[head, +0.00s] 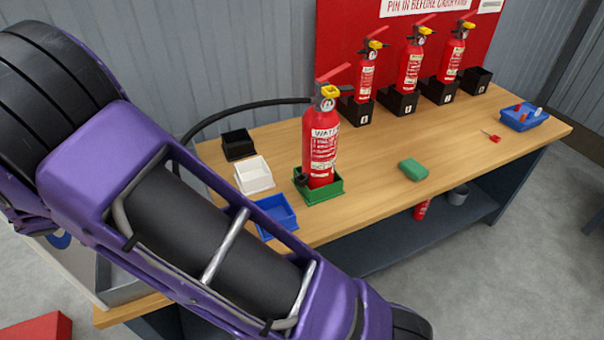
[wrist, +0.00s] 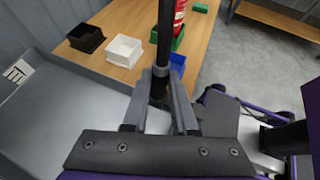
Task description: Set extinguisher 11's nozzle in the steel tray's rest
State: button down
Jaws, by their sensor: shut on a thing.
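A red extinguisher (head: 321,150) stands upright in a green bin (head: 325,192) on the bench; its number is not readable. Its black hose (head: 235,108) arches left and drops behind my arm. In the wrist view my gripper (wrist: 161,78) is shut on the black nozzle end of the hose (wrist: 166,35). The nozzle is over or beside the grey steel tray (wrist: 65,115); its height above the tray is unclear. The steel tray also shows partly behind my arm in the head view (head: 122,292). The tray's rest cannot be made out, and my arm hides my gripper in the head view.
More extinguishers (head: 410,62) stand in black holders along the back. A blue tray (head: 525,116) is at the far right.

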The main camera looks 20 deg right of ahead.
jog(key=shift+s+f, duration=0.1)
jog(key=shift+f, duration=0.3)
jog(key=c, duration=0.6)
grip_release()
jog(key=shift+r, duration=0.1)
